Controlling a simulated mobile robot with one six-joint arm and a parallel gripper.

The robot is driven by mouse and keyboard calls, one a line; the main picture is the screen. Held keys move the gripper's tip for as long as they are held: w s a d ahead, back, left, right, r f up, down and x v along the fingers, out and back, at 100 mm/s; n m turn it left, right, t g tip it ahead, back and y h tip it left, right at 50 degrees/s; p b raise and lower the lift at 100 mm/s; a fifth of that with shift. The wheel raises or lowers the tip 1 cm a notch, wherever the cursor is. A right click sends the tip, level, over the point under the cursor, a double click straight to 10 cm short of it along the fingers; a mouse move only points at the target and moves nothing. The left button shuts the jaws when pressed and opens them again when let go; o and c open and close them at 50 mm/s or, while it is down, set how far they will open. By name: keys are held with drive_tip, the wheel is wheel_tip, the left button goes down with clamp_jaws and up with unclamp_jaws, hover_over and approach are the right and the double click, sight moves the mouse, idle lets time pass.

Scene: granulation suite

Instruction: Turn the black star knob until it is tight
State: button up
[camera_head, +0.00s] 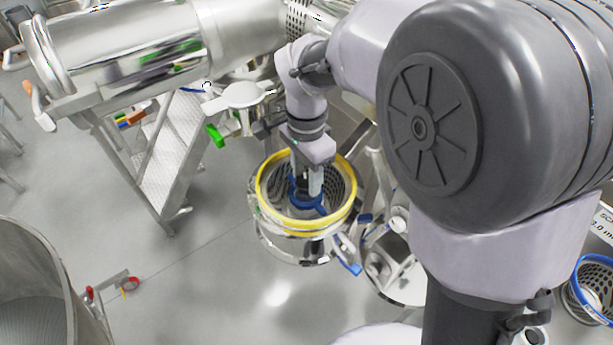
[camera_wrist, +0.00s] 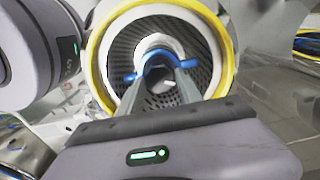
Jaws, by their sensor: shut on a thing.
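My gripper (camera_head: 309,184) reaches down into a round basket with a yellow rim (camera_head: 263,187) and perforated metal walls. It is shut, with its fingertips at a blue part (camera_head: 319,209) in the basket's middle. In the wrist view the blue part (camera_wrist: 129,78) arches across my gripper's fingertips (camera_wrist: 163,68), with a short arm to each side. The yellow rim (camera_wrist: 94,72) circles them there.
A large steel vessel (camera_head: 130,45) and a metal stair (camera_head: 165,165) stand at the upper left. A steel drum (camera_head: 35,270) is at the lower left. A blue-rimmed basket (camera_head: 590,290) sits at the right edge. Grey floor (camera_head: 220,270) is open left of the yellow-rimmed basket.

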sight(306, 181)
drive_tip(key=shift+m, duration=0.3)
idle(0.4)
drive_tip(key=o, duration=1.4)
wheel_tip(306, 181, up, 18)
drive_tip(key=p, duration=0.4)
drive_tip(key=shift+f, duration=0.25)
